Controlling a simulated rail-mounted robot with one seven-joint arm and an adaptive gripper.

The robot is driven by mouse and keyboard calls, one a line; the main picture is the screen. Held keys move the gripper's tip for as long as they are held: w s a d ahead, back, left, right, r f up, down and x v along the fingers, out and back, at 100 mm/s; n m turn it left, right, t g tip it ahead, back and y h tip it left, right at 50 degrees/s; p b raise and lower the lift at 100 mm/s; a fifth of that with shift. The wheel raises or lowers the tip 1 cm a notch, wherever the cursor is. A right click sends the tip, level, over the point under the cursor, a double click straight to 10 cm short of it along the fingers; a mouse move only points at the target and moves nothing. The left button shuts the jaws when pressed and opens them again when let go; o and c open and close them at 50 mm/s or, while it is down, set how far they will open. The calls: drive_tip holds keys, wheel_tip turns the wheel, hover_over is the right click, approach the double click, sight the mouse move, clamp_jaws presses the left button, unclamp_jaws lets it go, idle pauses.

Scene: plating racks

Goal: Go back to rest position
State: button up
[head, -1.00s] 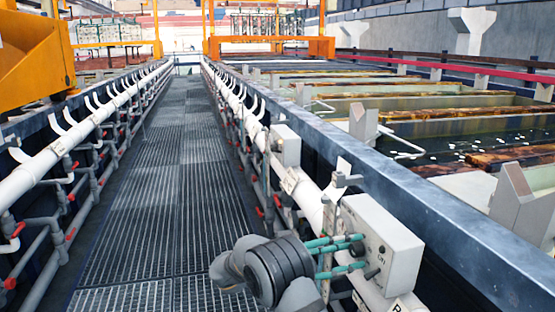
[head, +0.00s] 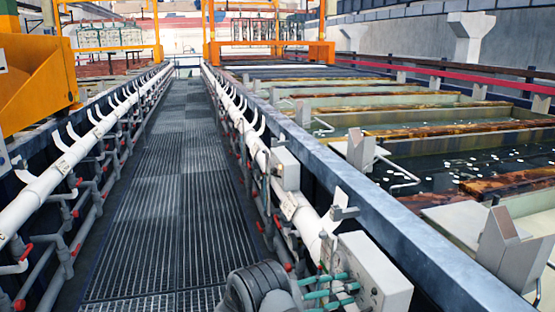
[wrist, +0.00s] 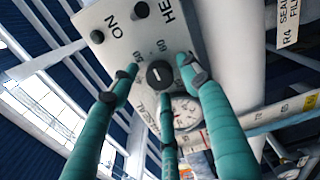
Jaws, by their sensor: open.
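My gripper (head: 340,288) has teal fingers and is at the bottom of the head view, at the left side of a white control box (head: 378,268). In the wrist view my gripper (wrist: 158,78) is open, with fingers spread on both sides of a black round knob (wrist: 160,74) on the box's grey panel (wrist: 125,52). The third finger is below the knob. I cannot tell whether any finger touches it. The panel carries the word ON and part of another word.
A round gauge (wrist: 185,112) sits below the knob. A white pipe (head: 255,150) with brackets runs along the walkway's right side. The grated walkway (head: 175,190) is clear. Open tanks (head: 450,160) lie right, beyond a blue beam (head: 350,200). An orange machine (head: 40,85) stands left.

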drive_tip(key=shift+n, duration=0.6)
